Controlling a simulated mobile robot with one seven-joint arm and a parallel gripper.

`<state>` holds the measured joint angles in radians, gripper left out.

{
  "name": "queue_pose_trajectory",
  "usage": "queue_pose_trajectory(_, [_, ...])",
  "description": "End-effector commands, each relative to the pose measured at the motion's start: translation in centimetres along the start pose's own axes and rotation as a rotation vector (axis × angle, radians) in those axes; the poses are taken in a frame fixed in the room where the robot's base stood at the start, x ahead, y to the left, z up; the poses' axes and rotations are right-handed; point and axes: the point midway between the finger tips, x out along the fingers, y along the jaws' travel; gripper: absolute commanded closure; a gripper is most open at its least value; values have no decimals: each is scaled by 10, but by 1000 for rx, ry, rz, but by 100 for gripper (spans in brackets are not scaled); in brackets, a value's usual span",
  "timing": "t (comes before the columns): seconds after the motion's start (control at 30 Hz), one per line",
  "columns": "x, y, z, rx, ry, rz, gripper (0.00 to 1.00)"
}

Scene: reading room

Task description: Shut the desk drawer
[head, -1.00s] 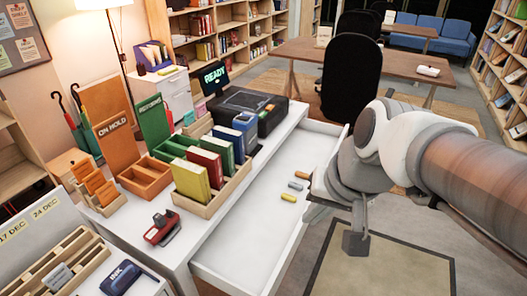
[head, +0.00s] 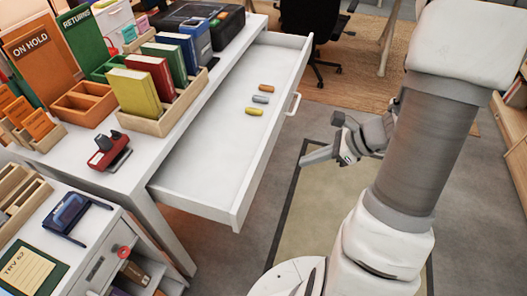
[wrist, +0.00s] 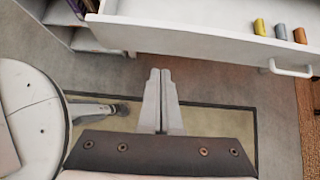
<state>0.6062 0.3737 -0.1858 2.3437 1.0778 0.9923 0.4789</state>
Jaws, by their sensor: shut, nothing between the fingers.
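The white desk drawer (head: 270,140) is pulled well out from the desk, and its inside shows. Its front panel carries a pale bar handle (head: 293,104). In the wrist view the drawer front (wrist: 200,42) crosses the top, with the handle (wrist: 290,69) at the right. My gripper (head: 304,161) is to the right of the drawer front and apart from it. In the wrist view the two fingers of my gripper (wrist: 160,73) are together, pointing at the drawer front, left of the handle, with nothing between them.
Three small objects, yellow (head: 254,111), grey (head: 260,99) and orange (head: 267,87), lie in the drawer. The desk top (head: 135,165) holds book racks, a black case and a red stapler (head: 109,152). A black chair (head: 315,40) stands behind. The floor around my gripper is clear.

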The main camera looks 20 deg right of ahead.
Motion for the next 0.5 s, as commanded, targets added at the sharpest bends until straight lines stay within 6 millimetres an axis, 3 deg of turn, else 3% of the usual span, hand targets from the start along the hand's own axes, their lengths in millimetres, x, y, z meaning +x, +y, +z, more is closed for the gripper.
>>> queue_pose_trajectory(0.17, [12, 0, -6, 24, -7, -2, 100])
queue_pose_trajectory(0.5, [82, 1, -7, 21, -6, 2, 100])
